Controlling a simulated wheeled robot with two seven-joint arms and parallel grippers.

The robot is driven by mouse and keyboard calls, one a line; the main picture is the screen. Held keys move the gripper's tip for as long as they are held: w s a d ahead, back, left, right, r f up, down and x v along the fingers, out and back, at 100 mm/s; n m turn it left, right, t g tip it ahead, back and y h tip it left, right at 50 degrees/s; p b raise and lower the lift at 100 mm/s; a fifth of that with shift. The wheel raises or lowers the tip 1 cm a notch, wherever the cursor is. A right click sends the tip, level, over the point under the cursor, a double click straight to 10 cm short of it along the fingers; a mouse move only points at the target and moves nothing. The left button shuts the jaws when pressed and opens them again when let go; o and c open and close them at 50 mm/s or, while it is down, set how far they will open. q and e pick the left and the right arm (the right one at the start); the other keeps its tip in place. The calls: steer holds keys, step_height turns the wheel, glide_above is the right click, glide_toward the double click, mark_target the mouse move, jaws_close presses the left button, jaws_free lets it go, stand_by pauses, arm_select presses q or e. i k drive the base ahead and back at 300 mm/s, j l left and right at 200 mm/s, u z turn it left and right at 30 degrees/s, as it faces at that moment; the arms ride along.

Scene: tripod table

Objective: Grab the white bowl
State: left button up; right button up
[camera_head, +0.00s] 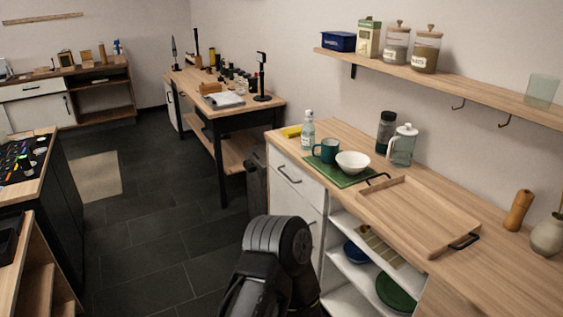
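A white bowl (352,162) sits upright on a green mat (335,178) on the wooden counter (322,130). A dark teal mug (326,150) stands just left of the bowl, very close to it. A black link of one of my arms shows at the bottom middle, below and left of the bowl, well apart from it. Neither gripper's fingers are in view.
A wooden tray (418,214) with black handles lies right of the bowl. A clear bottle (307,130), a glass pitcher (402,146) and a dark jar (386,131) stand around it. A wall shelf (450,88) hangs above.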

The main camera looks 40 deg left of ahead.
mark_target(352, 163)
steer(key=u, duration=0.85)
steer(key=z, duration=0.25)
steer(key=i+j+z, duration=0.15)
steer(key=z, duration=0.25)
steer(key=i+j+z, duration=0.15)
steer(key=j+z, duration=0.25)
steer(key=i+j+z, duration=0.1)
steer(key=z, duration=0.3)
steer(key=i+j, duration=0.1)
steer(key=j, duration=0.35)
steer(key=i+j+z, duration=0.15)
steer(key=j, duration=0.8)
